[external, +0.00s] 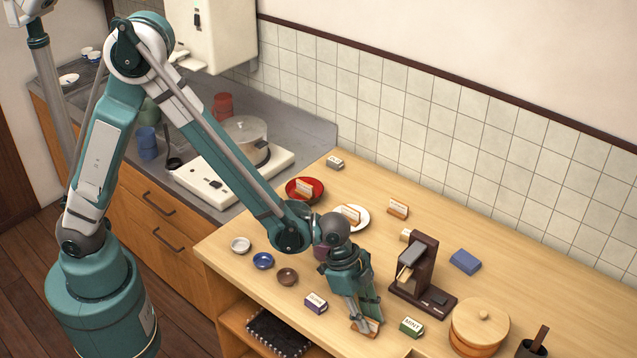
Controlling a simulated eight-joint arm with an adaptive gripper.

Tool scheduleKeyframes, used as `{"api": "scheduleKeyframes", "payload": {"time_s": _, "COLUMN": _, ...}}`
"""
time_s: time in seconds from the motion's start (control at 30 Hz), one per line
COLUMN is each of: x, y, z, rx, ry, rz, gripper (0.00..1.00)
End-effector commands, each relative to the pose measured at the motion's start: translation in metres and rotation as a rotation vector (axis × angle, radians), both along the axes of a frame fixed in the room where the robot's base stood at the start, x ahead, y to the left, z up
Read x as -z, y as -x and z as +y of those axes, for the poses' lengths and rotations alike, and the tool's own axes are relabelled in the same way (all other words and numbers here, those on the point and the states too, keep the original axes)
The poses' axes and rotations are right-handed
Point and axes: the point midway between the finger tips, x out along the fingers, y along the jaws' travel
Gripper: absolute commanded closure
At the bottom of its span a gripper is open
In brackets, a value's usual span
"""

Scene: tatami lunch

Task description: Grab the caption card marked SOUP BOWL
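Small tan cards in holders stand on the wooden counter: one on the red plate (290,187), one on the white plate (366,220), and a card (398,208) on the bare wood. Their lettering is too small to read, so I cannot tell which says SOUP BOWL. My gripper (366,322) points down near the counter's front edge. A tan, flat-looking piece (370,327) shows at its fingertips, mostly hidden by them; it may be another card. I cannot tell whether the fingers are closed on it.
Small bowls, including a blue one (263,261), lie left. A round wooden tub (479,325) and a blue block (465,261) are farther right.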

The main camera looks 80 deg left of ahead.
Motion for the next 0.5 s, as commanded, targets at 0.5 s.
{"api": "scheduleKeyframes", "payload": {"time_s": 0.5, "x": -0.0002, "y": 0.0001, "z": 0.0000, "rx": 0.000, "ry": 0.000, "rz": 0.000, "gripper": 1.00}}
